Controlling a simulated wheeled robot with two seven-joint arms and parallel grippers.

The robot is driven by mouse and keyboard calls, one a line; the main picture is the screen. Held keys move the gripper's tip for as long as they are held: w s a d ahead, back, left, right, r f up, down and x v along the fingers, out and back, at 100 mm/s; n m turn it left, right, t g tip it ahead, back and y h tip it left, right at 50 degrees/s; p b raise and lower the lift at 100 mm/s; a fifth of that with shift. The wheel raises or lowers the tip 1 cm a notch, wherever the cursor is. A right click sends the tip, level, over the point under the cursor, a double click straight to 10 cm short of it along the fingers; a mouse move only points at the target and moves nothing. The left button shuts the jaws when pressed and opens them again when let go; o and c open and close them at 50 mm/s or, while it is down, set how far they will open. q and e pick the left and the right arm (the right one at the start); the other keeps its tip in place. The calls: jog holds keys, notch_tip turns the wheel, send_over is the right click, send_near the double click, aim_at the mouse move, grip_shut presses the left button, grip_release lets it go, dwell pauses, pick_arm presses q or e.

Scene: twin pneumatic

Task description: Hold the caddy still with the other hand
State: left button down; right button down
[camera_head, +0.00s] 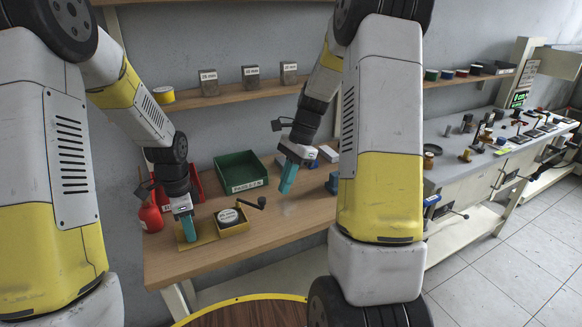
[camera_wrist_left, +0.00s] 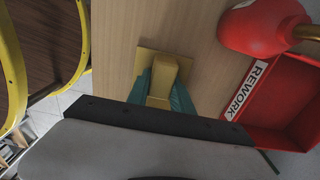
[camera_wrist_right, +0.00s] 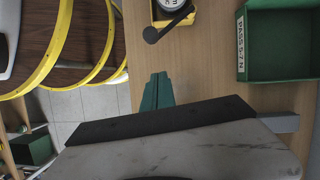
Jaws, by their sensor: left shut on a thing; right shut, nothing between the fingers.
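The caddy (camera_head: 241,230) is a yellow holder on the front part of the wooden bench, with a flat yellow plate at its left end. A round white-faced gauge (camera_head: 228,216) with a black arm and knob (camera_head: 261,202) sits in it. My left gripper (camera_head: 189,238) points down at the left end. In the left wrist view its teal fingers (camera_wrist_left: 162,88) are shut on a yellow post above the yellow plate (camera_wrist_left: 146,60). My right gripper (camera_head: 286,190) is shut and empty above the bench, right of the caddy. The right wrist view shows part of the gauge (camera_wrist_right: 172,4).
A green bin labelled PASS (camera_head: 240,173) stands behind the caddy. A red REWORK bin (camera_wrist_left: 276,92) and a red bottle (camera_head: 151,217) are at the left. Bare bench lies right of the caddy.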

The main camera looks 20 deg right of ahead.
jog(key=shift+s+a+f, duration=0.1)
jog(key=shift+s+a, duration=0.1)
jog(key=shift+a, duration=0.45)
jog(key=shift+s+a+f, duration=0.1)
jog(key=shift+s+a, duration=0.15)
jog(key=shift+a, duration=0.45)
jog(key=shift+s+a, duration=0.2)
jog(key=shift+a, duration=0.45)
jog(key=shift+s, duration=0.1)
jog(key=s+a+m+t, duration=0.2)
jog(key=s+a+m, duration=0.3)
jog(key=a, duration=0.5)
jog(key=m, duration=0.2)
jog(key=shift+s+m+t, duration=0.3)
jog(key=shift+t, duration=0.1)
jog(key=shift+w, duration=0.1)
jog(key=shift+w+d, duration=0.35)
jog(key=shift+w, duration=0.3)
